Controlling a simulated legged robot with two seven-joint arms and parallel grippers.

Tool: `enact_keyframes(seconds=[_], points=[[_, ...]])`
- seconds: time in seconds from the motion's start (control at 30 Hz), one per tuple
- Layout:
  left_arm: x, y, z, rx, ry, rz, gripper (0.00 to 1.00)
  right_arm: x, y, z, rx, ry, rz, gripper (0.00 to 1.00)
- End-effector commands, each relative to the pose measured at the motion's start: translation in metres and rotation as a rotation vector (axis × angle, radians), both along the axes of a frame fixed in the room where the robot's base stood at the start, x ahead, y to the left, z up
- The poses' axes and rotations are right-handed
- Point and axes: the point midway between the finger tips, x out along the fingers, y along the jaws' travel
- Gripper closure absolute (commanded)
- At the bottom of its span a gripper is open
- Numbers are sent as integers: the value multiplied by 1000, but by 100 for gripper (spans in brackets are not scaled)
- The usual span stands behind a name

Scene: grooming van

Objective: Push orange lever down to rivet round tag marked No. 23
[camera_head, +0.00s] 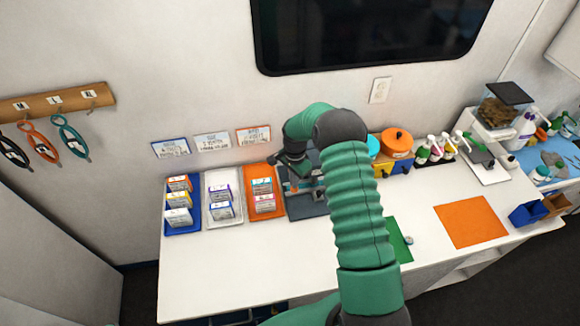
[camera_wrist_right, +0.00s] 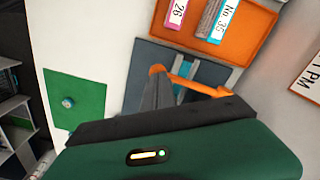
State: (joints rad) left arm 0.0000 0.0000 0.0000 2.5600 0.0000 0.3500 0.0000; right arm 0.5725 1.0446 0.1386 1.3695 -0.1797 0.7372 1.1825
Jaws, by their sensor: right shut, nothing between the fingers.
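The orange lever (camera_wrist_right: 192,82) shows in the right wrist view, running across the grey riveting press base (camera_wrist_right: 140,68). My right gripper (camera_wrist_right: 158,92) is shut and empty; its fingers reach to the lever's rounded orange end, and I cannot tell whether they touch it. In the head view my right gripper (camera_head: 293,172) is over the press base (camera_head: 305,205), and my green arm hides much of the press. The round tag marked No. 23 cannot be made out. My left gripper is not in view.
Blue, white and orange trays (camera_head: 264,204) with labelled packets stand left of the press. A green mat (camera_head: 398,242) with a small round item (camera_head: 408,240) lies to its right. An orange mat (camera_head: 470,221) lies farther right. The table's front left is clear.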

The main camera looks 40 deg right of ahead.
Motion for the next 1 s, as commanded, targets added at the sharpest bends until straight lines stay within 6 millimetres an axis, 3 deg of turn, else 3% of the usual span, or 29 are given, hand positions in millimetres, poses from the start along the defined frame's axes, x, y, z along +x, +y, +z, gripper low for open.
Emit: enact_keyframes(seconds=[0.27,1.0], points=[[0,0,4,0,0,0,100,-1,2,4,4,4,1,100],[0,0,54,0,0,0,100,-1,1,87,2,1,1,100]])
